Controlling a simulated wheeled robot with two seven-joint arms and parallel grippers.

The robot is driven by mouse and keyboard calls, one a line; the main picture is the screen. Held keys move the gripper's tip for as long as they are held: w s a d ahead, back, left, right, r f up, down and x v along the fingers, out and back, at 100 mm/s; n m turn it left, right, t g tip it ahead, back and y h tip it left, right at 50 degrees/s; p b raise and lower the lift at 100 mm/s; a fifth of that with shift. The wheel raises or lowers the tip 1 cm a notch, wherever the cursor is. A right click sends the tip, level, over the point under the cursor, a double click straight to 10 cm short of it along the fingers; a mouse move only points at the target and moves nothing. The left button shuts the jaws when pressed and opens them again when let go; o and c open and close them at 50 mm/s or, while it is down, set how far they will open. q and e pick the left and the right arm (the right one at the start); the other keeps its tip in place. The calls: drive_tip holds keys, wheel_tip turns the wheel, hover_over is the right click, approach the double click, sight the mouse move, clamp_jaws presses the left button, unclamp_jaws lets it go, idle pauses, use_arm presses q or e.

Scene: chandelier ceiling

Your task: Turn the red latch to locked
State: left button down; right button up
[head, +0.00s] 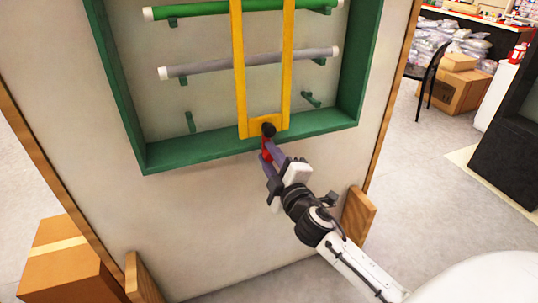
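The red latch (266,150) hangs at the lower edge of the green frame (205,146), just below a black round knob (268,129). A yellow U-shaped bar (243,80) comes down to the knob across the frame. My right gripper (269,150) is at the latch, with its purple-grey fingers on either side of it. The fingers cover part of the latch, so I cannot tell whether they press on it. My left gripper is not in view.
Green and grey rods (250,62) lie on pegs inside the frame behind the yellow bar. A cardboard box (62,262) stands on the floor at lower left. Wooden feet (357,215) support the panel (225,225). A chair (431,80) and boxes are at upper right.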

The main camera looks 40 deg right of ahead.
drive_tip(key=o, duration=0.3)
drive_tip(key=shift+o, duration=0.2)
drive_tip(key=shift+s, duration=0.1)
drive_tip(key=b+v, duration=0.1)
drive_tip(key=v, duration=0.9)
drive_tip(key=shift+a, duration=0.15)
